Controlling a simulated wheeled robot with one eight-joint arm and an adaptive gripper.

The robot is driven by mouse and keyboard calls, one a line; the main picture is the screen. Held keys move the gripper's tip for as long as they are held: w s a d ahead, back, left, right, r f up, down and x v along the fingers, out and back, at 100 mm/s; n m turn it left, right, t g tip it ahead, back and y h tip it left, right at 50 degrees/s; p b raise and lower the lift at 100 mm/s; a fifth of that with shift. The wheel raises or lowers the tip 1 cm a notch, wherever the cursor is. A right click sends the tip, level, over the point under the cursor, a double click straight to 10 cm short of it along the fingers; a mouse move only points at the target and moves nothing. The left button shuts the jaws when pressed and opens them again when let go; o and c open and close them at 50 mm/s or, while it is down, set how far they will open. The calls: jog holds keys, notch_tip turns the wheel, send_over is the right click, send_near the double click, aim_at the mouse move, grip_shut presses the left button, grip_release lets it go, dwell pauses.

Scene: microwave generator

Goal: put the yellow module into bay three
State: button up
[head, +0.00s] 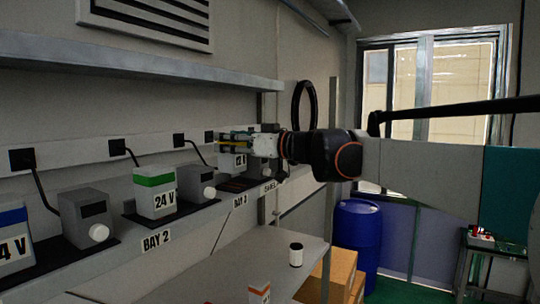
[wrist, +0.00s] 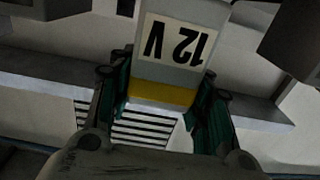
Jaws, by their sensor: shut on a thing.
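The yellow module (head: 234,164) is a pale block with a yellow band and a 12 V label. My gripper (head: 236,145) is shut on its yellow-banded upper part from the right. In the wrist view the module (wrist: 180,40) sits between the green finger pads of my gripper (wrist: 163,92), its label upside down. The module is upright at bay three, whose label BAY 3 (head: 240,200) is on the shelf's front edge. I cannot tell whether its underside touches the bay's dark plate (head: 234,184).
A green-topped 24 V module (head: 154,196) stands in bay two, with a grey box with a knob (head: 196,184) beside it. A blue-topped module (head: 14,240) is at far left. On the lower table are a white cup (head: 296,257) and an orange-topped block (head: 259,294).

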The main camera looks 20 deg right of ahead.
aim_at(240, 155)
jog(key=shift+s+f, duration=0.15)
jog(key=shift+f, duration=1.6)
jog(key=shift+f, duration=0.15)
jog(key=o, duration=1.2)
jog(key=shift+r+p, duration=0.25)
jog(key=shift+p, duration=0.05)
